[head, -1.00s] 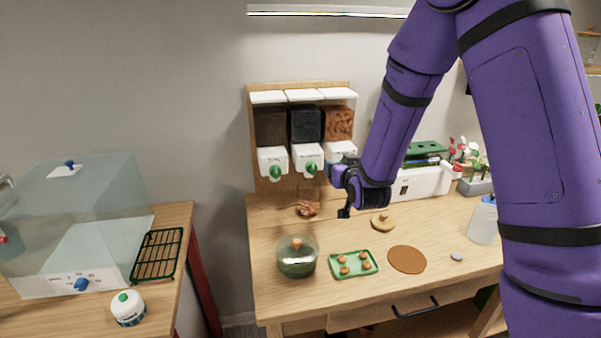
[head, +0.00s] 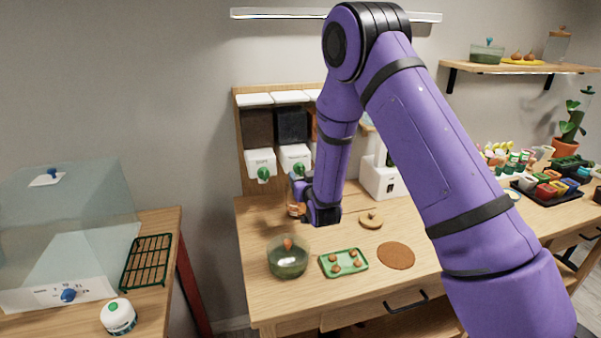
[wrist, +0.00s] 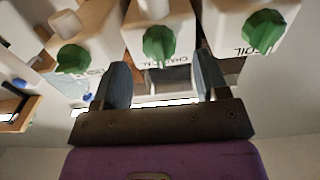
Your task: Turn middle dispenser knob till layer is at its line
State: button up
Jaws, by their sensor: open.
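The middle dispenser (head: 295,155), with black fill in its hopper, has a green knob (head: 298,169). In the wrist view this knob (wrist: 159,45) is on the white box lettered as charcoal. My gripper (wrist: 160,68) is open, its fingers on either side of the middle knob in the picture and apart from it. In the head view my gripper (head: 299,187) is just below and in front of that dispenser. A jar with brown pieces (head: 296,210) stands beneath, mostly hidden by my gripper, so its layers and lines cannot be read.
The neighbouring green knobs (wrist: 265,31) (wrist: 72,58) are close to either side. My arm hides most of the right dispenser.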

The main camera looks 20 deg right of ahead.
aim_at(301, 172)
jog(key=shift+w, duration=1.85)
jog(key=shift+c, duration=0.4)
jog(key=c, duration=0.8)
jog(key=shift+c, duration=0.2)
